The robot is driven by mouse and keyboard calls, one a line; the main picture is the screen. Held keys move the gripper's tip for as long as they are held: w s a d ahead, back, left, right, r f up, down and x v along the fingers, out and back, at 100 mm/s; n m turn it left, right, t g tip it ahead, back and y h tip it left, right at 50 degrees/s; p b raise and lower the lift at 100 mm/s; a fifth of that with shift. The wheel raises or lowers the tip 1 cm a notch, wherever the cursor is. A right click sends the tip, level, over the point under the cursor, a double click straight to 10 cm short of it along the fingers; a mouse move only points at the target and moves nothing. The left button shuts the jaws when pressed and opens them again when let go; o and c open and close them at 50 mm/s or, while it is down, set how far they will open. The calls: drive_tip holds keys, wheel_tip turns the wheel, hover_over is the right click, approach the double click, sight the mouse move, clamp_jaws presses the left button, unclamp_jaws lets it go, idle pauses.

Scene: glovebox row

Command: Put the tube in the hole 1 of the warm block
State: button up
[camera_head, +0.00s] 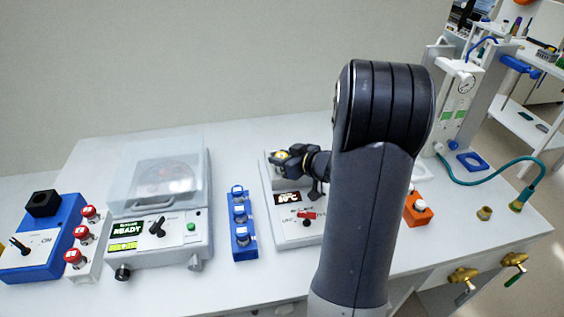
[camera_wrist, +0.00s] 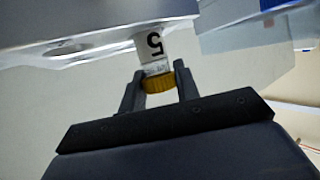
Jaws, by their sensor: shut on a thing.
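My gripper (camera_wrist: 157,88) is shut on the tube (camera_wrist: 152,47), gripping it at its yellow ribbed cap. The tube has a white label with a dark 5 on it. In the head view my gripper (camera_head: 287,160) is over the back part of the warm block (camera_head: 285,232), a white unit with a dark display and a red switch. The yellow cap shows small there. In the wrist view a grey metallic surface (camera_wrist: 85,38) lies close by the tube's far end. Whether the tube's tip is in a hole cannot be told. The holes and their numbers are hidden.
A blue rack (camera_head: 242,240) with several vials stands left of the warm block. Further left is a machine with a clear lid (camera_head: 160,170). An orange block (camera_head: 418,210) sits to the right, beyond my arm.

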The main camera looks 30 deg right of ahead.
drive_tip(key=shift+f, duration=0.5)
drive_tip(key=shift+f, duration=0.1)
drive_tip(key=o, duration=0.9)
drive_tip(key=shift+o, duration=0.2)
drive_tip(key=shift+s+r, duration=0.1)
drive_tip(key=shift+r, duration=0.1)
drive_tip(key=v, duration=1.1)
drive_tip(key=shift+s, duration=0.4)
drive_tip(key=shift+r, duration=0.1)
